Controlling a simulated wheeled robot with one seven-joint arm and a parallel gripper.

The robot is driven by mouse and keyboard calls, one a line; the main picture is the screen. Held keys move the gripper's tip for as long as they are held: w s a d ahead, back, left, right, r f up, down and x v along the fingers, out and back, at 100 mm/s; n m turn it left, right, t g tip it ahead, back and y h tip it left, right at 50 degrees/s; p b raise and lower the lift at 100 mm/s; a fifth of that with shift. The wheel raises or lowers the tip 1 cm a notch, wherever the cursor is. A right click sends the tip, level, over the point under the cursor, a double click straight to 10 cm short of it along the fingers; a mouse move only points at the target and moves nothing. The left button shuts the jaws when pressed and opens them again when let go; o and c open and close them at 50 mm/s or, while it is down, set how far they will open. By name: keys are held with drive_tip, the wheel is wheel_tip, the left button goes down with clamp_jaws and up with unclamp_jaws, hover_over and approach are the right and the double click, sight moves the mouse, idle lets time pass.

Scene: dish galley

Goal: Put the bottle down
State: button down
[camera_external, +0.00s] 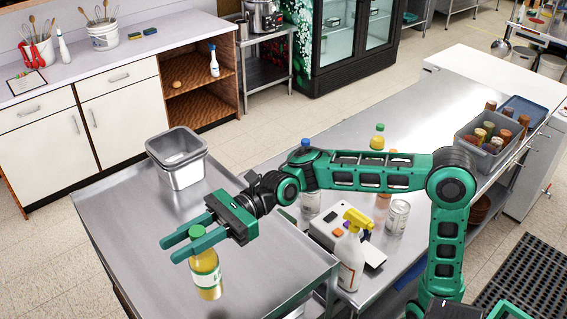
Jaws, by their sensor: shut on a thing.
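The bottle (207,280) holds yellow liquid and has a green and white label. It hangs upright below my gripper (182,243), which is shut on its upper part. The bottle is over the near part of the steel table (125,210) at left. I cannot tell whether its base touches the tabletop.
A steel pan (183,178) stands at the table's back. The table's left part is clear.

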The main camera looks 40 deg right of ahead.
drive_tip(key=w+d+f, duration=0.1)
drive_tip(key=w+f, duration=0.2)
drive_tip(key=f, duration=0.3)
drive_tip(key=shift+w+d, duration=0.2)
drive_tip(key=shift+d, duration=0.15)
drive_tip(key=shift+f, duration=0.2)
drive_tip(key=c, duration=1.4)
unclamp_jaws()
drive_tip(key=shift+c, duration=0.2)
drive_tip(key=shift+r, duration=0.1)
drive_tip(key=d, duration=1.2)
